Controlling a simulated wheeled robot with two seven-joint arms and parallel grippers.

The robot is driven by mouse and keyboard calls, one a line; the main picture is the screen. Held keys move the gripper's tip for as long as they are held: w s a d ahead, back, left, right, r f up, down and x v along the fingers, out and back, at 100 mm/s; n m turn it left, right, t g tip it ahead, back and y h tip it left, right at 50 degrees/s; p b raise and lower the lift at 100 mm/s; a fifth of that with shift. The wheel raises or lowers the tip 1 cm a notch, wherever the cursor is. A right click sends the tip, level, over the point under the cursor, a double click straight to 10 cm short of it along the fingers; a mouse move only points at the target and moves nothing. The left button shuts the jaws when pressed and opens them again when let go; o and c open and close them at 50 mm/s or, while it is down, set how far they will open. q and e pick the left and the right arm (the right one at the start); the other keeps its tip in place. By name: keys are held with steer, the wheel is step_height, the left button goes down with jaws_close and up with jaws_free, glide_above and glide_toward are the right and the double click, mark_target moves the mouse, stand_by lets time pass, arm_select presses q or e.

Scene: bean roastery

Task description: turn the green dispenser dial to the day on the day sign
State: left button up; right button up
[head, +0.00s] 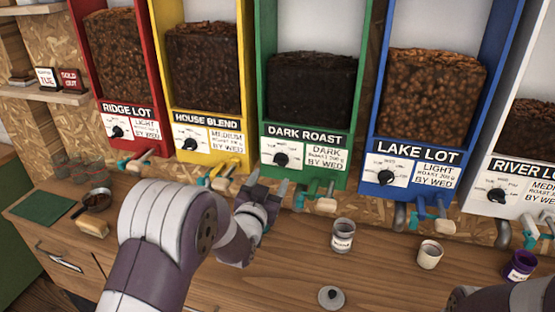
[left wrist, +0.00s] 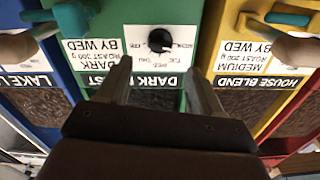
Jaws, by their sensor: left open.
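The green dispenser (head: 349,130), labelled Dark Roast, stands in the middle of the row. Its black dial (head: 281,159) is on a white plate with day marks, and the dial also shows upside down in the left wrist view (left wrist: 160,40). I cannot tell which mark it points at. The day sign (head: 46,77) on the left shelf reads TUE. My left gripper (head: 266,187) is open and empty, just below and in front of the dial, its fingers apart either side of the dial's line in the left wrist view (left wrist: 158,68). My right gripper is out of frame.
Red (head: 136,136), yellow (head: 207,142), blue (head: 417,153) and white (head: 520,171) dispensers flank the green one, with spouts and handles below. A SOLD OUT sign (head: 72,81) stands beside the day sign. A jar (head: 342,238) and cups stand on the wooden counter (head: 290,265).

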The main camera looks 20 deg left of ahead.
mark_target(279, 165)
arm_select(q)
steer(key=w+p, duration=0.1)
steer(key=w, duration=0.5)
steer(key=shift+w+d+p, duration=0.15)
steer(key=shift+w+p, duration=0.1)
steer(key=shift+p, duration=0.05)
steer(key=shift+w, duration=0.35)
steer(key=shift+w+f, duration=0.1)
steer(key=shift+w, duration=0.05)
steer(key=c, duration=1.1)
